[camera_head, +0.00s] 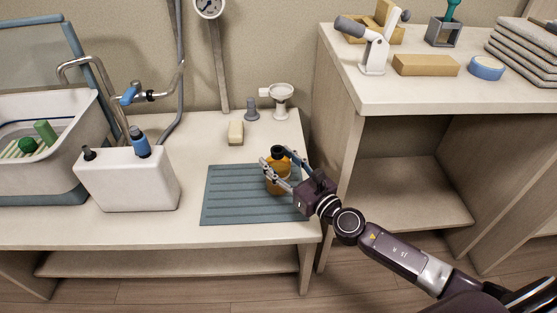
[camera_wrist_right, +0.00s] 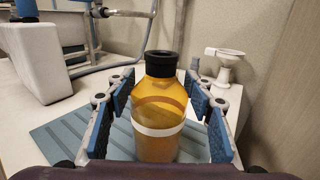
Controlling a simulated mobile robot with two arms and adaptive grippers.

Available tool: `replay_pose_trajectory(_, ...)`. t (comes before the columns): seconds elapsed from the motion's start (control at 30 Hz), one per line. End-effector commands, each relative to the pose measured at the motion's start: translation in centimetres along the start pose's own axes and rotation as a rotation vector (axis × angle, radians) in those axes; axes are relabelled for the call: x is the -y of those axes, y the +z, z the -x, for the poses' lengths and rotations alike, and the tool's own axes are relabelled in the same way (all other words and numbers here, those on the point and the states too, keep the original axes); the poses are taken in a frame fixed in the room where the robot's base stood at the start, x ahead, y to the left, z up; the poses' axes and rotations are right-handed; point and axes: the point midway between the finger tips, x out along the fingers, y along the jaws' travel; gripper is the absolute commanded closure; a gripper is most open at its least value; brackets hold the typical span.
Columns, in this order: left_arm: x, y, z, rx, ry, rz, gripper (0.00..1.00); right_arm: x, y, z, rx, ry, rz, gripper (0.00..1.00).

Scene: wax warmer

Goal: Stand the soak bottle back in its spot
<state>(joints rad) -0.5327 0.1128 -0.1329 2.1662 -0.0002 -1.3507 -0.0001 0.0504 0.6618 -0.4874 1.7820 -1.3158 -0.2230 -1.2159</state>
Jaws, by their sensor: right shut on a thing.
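The soak bottle, an amber bottle with a black cap and a white band (camera_wrist_right: 157,110), stands upright between the blue-padded fingers of my right gripper (camera_wrist_right: 160,86). In the head view my right gripper (camera_head: 272,161) is shut on this bottle (camera_head: 277,187) over the right part of a ribbed blue-grey mat (camera_head: 228,193). The mat also shows in the wrist view (camera_wrist_right: 65,135). The bottle's base is hidden in the wrist view, and I cannot tell whether it touches the mat. My left gripper is not in view.
A white box (camera_head: 125,185) holding a blue-topped item stands left of the mat. A beige block (camera_head: 236,132), a grey peg (camera_head: 252,110) and a white cup on a stand (camera_head: 281,101) are behind it. A higher cabinet (camera_head: 340,130) rises on the right.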

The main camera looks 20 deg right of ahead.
Motion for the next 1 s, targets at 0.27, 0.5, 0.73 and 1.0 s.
replay_pose_trajectory(0.27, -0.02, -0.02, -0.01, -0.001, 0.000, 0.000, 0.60, 0.02, 0.09, -0.02, 0.002, 0.000, 0.001, 1.00)
replay_pose_trajectory(0.5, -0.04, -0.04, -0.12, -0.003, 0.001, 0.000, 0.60, 0.01, 0.09, -0.02, 0.002, 0.000, 0.001, 1.00)
replay_pose_trajectory(0.73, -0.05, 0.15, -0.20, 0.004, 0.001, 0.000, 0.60, 0.01, -0.02, -0.02, 0.001, 0.000, 0.001, 1.00)
replay_pose_trajectory(1.0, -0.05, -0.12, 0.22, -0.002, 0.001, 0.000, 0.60, 0.01, -0.12, -0.02, 0.001, 0.000, 0.001, 1.00)
